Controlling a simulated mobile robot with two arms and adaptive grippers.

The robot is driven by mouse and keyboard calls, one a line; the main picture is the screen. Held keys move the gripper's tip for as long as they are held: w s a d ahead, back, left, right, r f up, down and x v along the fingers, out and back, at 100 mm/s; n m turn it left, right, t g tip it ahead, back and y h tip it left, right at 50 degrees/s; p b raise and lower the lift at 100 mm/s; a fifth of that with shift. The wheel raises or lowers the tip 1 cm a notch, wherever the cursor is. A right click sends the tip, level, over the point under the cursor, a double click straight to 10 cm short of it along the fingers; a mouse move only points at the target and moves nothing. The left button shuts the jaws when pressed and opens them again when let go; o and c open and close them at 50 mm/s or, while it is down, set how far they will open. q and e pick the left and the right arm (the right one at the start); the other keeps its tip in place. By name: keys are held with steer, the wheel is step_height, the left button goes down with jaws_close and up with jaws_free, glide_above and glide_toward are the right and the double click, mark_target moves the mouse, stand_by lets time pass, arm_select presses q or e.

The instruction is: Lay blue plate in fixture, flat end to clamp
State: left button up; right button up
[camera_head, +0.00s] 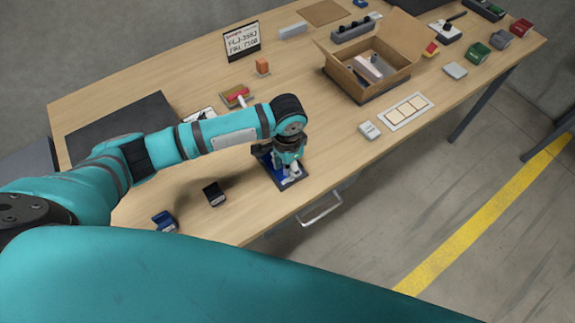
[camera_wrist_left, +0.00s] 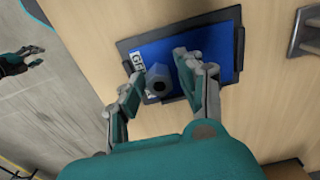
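A grey faceted piece with a dark hole (camera_wrist_left: 158,82) stands at the lettered end of the blue surface. My left gripper (camera_wrist_left: 158,66) is above it, its fingers spread on either side of the grey piece; firm contact does not show. Which end is flat is hard to tell. What seems to be my right gripper (camera_wrist_left: 35,58) hangs over the floor, far from the fixture.
A black box (camera_head: 214,193) and a small blue-and-black block (camera_head: 165,220) stand left of the fixture. A cardboard box (camera_head: 345,75), a white card with pale squares (camera_head: 406,111) and a small white box (camera_head: 370,130) are to the right. A drawer handle (camera_head: 322,213) juts from the front edge.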

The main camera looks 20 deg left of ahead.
mark_target(288, 168)
arm_select(q)
steer(key=shift+o, duration=0.3)
step_height(288, 168, up, 12)
steer(key=b, duration=0.1)
steer(key=shift+r, duration=0.2)
steer(key=shift+s+d+f, duration=0.1)
stand_by(0.6)
